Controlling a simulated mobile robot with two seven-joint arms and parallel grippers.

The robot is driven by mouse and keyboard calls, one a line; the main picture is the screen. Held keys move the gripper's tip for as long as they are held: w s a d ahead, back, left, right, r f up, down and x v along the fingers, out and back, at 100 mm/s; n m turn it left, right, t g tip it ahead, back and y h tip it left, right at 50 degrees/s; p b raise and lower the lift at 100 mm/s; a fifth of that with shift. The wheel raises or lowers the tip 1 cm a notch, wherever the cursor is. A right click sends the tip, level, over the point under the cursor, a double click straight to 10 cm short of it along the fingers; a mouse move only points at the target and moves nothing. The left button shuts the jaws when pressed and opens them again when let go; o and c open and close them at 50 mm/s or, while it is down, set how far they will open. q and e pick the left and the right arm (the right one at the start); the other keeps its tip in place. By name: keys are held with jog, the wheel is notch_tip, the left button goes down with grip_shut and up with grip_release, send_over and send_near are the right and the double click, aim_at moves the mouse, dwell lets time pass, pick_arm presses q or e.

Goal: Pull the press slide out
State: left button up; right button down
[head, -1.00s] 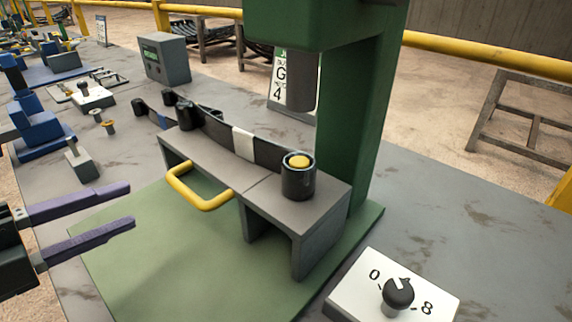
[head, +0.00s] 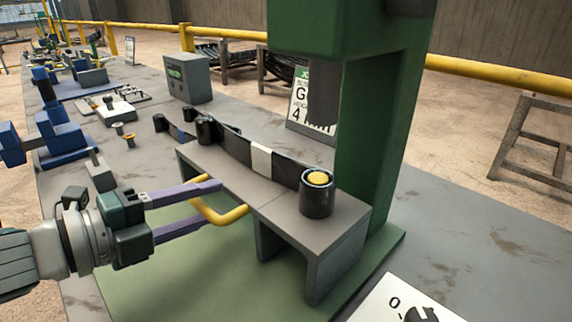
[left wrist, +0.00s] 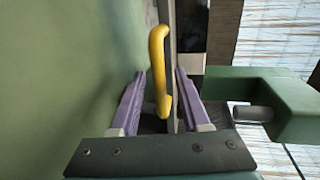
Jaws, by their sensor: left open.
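The press slide (head: 222,175) is a grey slab under the green press (head: 372,130), with a yellow bar handle (head: 226,217) on its near side. A dark leaf spring with a pale band (head: 261,160) lies along its top, with a black cylinder with a yellow top (head: 317,192) at the right end. My left gripper (head: 219,200) is open at the handle, its purple fingers reaching toward the slab. In the left wrist view the handle (left wrist: 158,75) stands between the two spread fingers (left wrist: 158,100); contact cannot be told. My right gripper is not in view.
A white dial plate (head: 385,300) lies at the front right. A grey control box (head: 187,80) and a standing sign (head: 300,105) are behind. Blue fixtures (head: 62,135) and small parts stand at the left. The green base plate (head: 190,285) is bare in front of the slide.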

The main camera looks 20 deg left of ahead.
pick_arm(q)
grip_shut()
dwell(0.3)
dwell(1.1)
